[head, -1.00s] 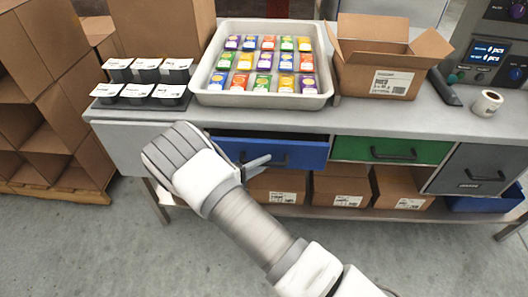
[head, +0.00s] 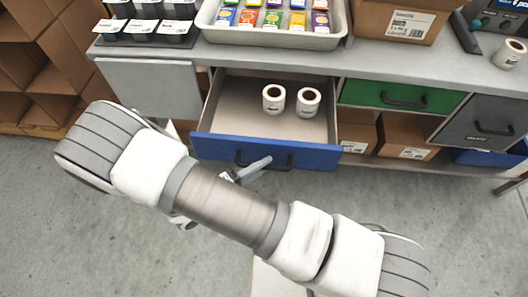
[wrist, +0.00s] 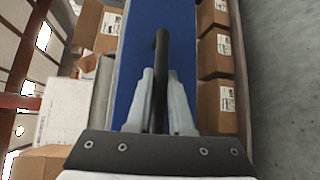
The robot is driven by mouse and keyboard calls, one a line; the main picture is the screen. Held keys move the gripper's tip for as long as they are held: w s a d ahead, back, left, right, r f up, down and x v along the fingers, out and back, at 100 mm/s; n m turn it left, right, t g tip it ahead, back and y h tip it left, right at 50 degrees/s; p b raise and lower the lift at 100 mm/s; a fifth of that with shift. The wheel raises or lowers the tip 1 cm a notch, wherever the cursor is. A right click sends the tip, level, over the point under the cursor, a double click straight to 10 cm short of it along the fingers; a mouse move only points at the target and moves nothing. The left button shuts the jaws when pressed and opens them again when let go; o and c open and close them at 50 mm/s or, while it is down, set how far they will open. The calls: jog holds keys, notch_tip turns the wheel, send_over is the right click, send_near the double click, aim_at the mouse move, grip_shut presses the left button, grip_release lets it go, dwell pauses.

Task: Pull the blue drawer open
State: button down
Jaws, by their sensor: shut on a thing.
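The blue drawer (head: 310,157) is pulled well out from the workbench in the head view, and its inside shows. Two white label rolls (head: 273,98) (head: 308,101) stand upright inside it. The drawer's dark bar handle (wrist: 161,75) shows between my gripper's fingers in the wrist view, against the blue front (wrist: 138,45). My gripper (wrist: 161,100) is shut on this handle, with one finger on each side.
A green drawer (head: 375,94) and a grey drawer (head: 478,125) are closed to the right. A tray of small colourful boxes (head: 340,40) and black containers stand on the bench. Cardboard boxes (head: 405,140) sit on the shelf below. The floor in front is clear.

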jog(key=shift+s+a, duration=0.1)
jog(key=shift+s, duration=0.3)
jog(key=c, duration=0.8)
grip_release()
jog(key=v, duration=1.7)
jog(key=shift+s, duration=0.2)
jog(key=shift+a, duration=0.1)
